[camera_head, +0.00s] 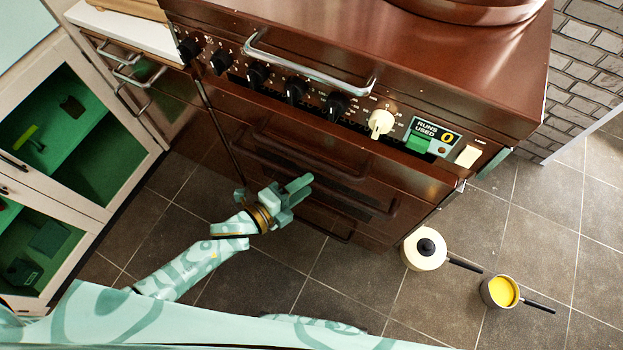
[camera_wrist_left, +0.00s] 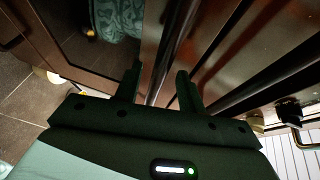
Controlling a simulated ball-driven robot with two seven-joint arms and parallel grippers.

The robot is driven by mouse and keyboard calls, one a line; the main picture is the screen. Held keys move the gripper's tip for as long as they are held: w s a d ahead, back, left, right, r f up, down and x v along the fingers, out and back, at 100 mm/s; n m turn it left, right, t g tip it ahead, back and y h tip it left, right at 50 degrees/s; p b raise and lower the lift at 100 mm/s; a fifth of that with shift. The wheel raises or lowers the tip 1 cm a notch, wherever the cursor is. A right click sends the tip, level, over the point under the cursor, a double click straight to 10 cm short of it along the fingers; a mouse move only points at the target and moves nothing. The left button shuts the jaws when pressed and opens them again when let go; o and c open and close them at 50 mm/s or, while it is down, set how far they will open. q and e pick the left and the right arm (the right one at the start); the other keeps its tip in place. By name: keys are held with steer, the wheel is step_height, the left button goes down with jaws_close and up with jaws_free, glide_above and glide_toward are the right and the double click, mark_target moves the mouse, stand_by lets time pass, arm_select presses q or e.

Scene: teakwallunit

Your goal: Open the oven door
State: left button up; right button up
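The brown oven (camera_head: 310,110) stands in the middle of the head view, with its knob panel angled toward me. Its front carries dark bar handles, and the upper door handle (camera_head: 345,180) runs across the front below the knobs. My left gripper (camera_head: 302,186) is in front of the oven door, close to this handle. In the left wrist view the two fingers (camera_wrist_left: 158,85) are apart, and a dark bar (camera_wrist_left: 175,40) lines up with the gap between them. I cannot tell whether they touch it. The door looks shut. My right gripper is not in view.
A silver rail (camera_head: 305,70) runs above the black knobs. A white lidded pot (camera_head: 422,252) and a small pan with yellow contents (camera_head: 500,292) stand on the tiled floor at the right. A white cabinet with green insides (camera_head: 75,130) is at the left.

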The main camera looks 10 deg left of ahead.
arm_select(q)
steer(key=shift+b+x, duration=0.3)
steer(key=shift+x, duration=1.15)
jaws_close()
steer(key=shift+s, duration=0.15)
